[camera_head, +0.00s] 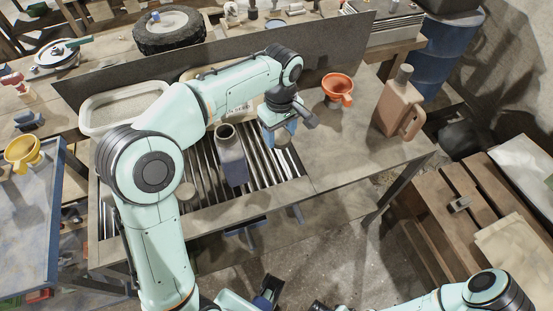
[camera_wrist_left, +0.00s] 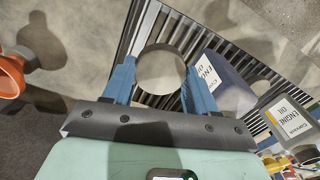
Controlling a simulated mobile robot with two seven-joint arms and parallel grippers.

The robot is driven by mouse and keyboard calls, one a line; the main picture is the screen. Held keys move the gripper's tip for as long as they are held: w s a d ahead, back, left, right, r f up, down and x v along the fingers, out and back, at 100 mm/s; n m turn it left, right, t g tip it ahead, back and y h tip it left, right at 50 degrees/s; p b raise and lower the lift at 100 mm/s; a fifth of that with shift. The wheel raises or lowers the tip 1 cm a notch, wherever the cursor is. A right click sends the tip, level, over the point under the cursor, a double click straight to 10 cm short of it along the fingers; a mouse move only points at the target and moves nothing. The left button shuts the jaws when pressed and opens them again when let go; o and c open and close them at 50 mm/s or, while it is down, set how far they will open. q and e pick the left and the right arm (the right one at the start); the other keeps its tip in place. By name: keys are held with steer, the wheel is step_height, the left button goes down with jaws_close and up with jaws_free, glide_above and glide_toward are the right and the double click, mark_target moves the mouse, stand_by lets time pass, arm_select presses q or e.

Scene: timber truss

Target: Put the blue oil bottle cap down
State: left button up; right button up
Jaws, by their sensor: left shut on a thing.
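My left gripper (camera_head: 282,134) is over the right part of the slatted rack (camera_head: 207,172), fingers pointing down. Its blue fingers are shut on the round, grey-beige cap (camera_wrist_left: 161,70), which shows between them in the left wrist view. In the head view the cap (camera_head: 283,140) is partly hidden by the gripper. I cannot tell whether it touches the slats. The blue oil bottle (camera_head: 233,162) stands uncapped on the rack, left of the gripper. It also shows in the left wrist view (camera_wrist_left: 229,92) with an engine oil label.
Another round cap (camera_head: 186,190) lies at the rack's left. A second, pale oil bottle (camera_wrist_left: 292,118) is beside the blue one. An orange funnel (camera_head: 338,87) and a brown jug (camera_head: 398,104) stand right on the bench. The bench top (camera_head: 345,150) right of the rack is clear.

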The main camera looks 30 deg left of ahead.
arm_select(q)
step_height(320, 180, down, 12)
steer(key=shift+f+b, duration=0.15)
steer(key=shift+b, duration=0.55)
steer(key=shift+f, duration=0.1)
steer(key=shift+f, duration=0.15)
steer(key=o, duration=1.1)
steer(key=shift+c, duration=0.2)
steer(key=shift+r, duration=0.45)
step_height(320, 180, up, 12)
steer(key=shift+f+p, duration=0.2)
steer(key=shift+p, duration=0.65)
